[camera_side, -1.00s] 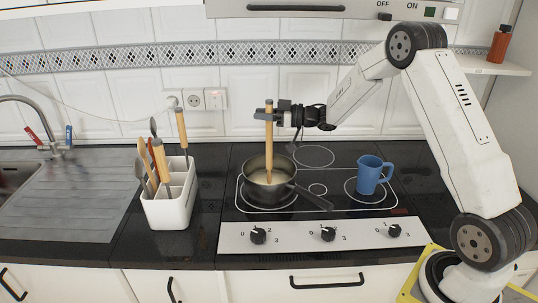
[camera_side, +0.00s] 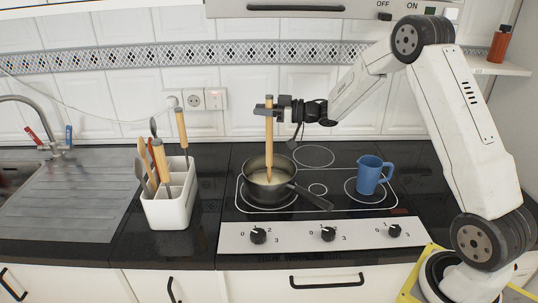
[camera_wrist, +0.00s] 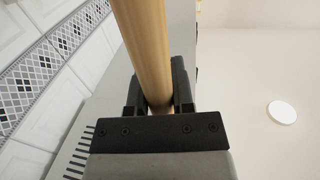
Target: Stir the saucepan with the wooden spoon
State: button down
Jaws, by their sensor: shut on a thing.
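The dark saucepan (camera_side: 282,190) stands on the left front zone of the hob, its handle pointing right and toward the front edge. It holds a pale, cream-coloured content (camera_side: 259,182). My gripper (camera_side: 269,109) is above the saucepan, shut on the upper part of the wooden spoon (camera_side: 269,145). The spoon is held nearly upright, and its lower end goes down into the saucepan, where its tip is hidden. In the wrist view the spoon's handle (camera_wrist: 147,45) runs between the two dark fingers.
A blue jug (camera_side: 369,177) stands on the hob right of the saucepan. A white utensil holder (camera_side: 170,211) with several utensils stands to the left, beside the sink drainer (camera_side: 70,200). The tiled wall with sockets (camera_side: 205,99) is behind. The rear hob zone (camera_side: 314,155) is clear.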

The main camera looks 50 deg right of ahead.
notch_tip(320, 180, up, 10)
jog(key=shift+r, duration=0.15)
dwell(1.1)
dwell(0.4)
